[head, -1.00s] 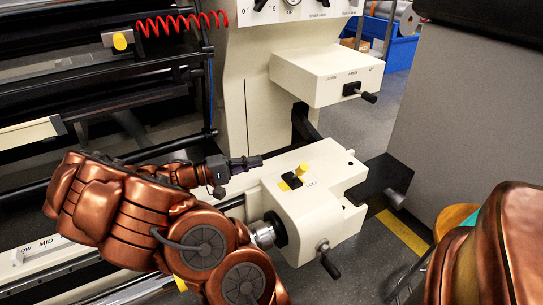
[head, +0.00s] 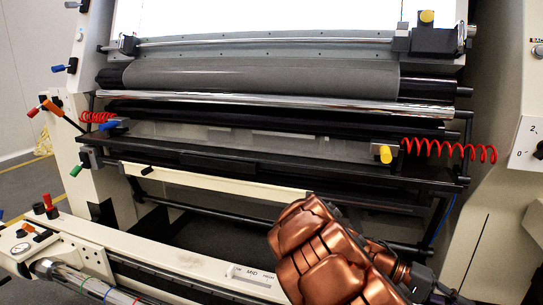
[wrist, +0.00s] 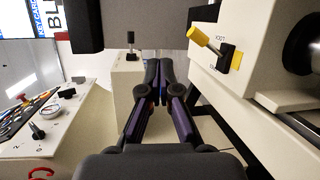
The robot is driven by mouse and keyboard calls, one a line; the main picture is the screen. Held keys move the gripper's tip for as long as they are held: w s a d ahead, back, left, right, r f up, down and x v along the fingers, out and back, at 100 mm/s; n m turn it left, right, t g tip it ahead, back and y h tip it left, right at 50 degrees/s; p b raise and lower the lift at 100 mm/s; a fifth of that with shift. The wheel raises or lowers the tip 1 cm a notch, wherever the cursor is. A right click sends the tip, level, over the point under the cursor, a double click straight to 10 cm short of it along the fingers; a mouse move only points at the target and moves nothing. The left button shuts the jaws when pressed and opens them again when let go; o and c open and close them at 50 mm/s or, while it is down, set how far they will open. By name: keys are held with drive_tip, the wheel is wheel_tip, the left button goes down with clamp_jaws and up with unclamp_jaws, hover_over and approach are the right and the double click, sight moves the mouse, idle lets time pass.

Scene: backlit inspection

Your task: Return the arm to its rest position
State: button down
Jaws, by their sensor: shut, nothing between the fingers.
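My arm shows copper-coloured in the head view, reaching from the bottom middle toward the lower right. In the head view its end runs to the lower right, and the fingertips cannot be made out there. In the wrist view my gripper (wrist: 158,82) has its dark purple fingers together at the tips, with nothing between them. The fingers point at a cream machine housing (wrist: 124,95) with a small black lever on top. A yellow-knobbed lever (wrist: 205,40) on a cream block is to their right, apart from them.
The inspection machine fills the head view, with a grey roller (head: 260,76), a chrome bar (head: 270,104) and a red coiled cable (head: 450,149) at right. A cream front beam (head: 190,262) crosses low. A control panel (wrist: 45,125) stands left in the wrist view.

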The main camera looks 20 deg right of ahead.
drive_tip(key=s+a+r+n+t+y+p, duration=0.2)
drive_tip(key=a+r+n+t+y+p, duration=0.1)
drive_tip(key=a+r+p, duration=0.7)
drive_tip(key=s+a+r+n+t+y+p, duration=0.2)
drive_tip(key=s+a+r+t+y+p, duration=0.1)
drive_tip(key=a+r+p, duration=0.7)
drive_tip(key=s+a+r+n+t+y+p, duration=0.2)
drive_tip(key=a+r+n+t+y+p, duration=0.1)
drive_tip(key=a+r+p, duration=0.7)
drive_tip(key=a+t+y+p, duration=0.1)
drive_tip(key=a, duration=0.2)
drive_tip(key=shift+s+r+n+t, duration=0.25)
drive_tip(key=shift+s+n+t, duration=0.05)
drive_tip(key=shift+s, duration=0.1)
